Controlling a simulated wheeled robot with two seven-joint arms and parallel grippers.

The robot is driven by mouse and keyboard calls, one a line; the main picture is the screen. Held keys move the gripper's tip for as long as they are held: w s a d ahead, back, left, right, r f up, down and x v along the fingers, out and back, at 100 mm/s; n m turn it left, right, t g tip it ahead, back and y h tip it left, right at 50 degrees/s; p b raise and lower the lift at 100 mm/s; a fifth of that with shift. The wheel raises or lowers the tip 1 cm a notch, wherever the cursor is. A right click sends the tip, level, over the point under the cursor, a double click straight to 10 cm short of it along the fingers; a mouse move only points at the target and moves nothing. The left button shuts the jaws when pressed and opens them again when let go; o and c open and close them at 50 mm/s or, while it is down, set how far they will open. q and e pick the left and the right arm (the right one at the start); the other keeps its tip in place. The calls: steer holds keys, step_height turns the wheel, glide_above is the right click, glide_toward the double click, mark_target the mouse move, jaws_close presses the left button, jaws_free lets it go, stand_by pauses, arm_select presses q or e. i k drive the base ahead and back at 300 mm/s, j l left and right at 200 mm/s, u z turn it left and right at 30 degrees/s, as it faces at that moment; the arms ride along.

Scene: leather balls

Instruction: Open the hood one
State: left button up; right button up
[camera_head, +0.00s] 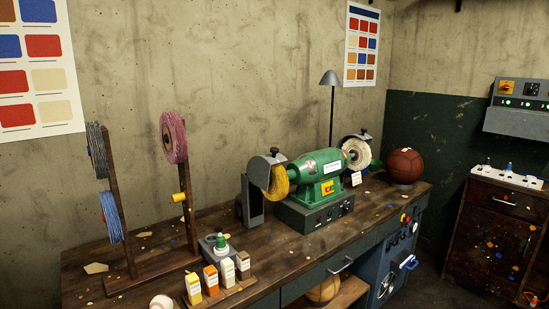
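A green bench machine (318,176) with a wheel at each end stands on a dark box on the wooden workbench (225,277). A grey hood (266,161) sits over the top of the yellow left wheel (279,183), and much of that wheel shows below it. A second grey hood (362,136) is at the pale right wheel (355,155). No marking shows which is hood one, and I cannot tell whether either hood is open or shut. Neither of my grippers is in view.
A wooden rack (121,205) with colored discs stands at left. A brown ball (405,166) sits right of the machine. A thin lamp (332,95) rises behind it.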

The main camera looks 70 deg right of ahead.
mark_target(258, 170)
steer(key=z, duration=1.95)
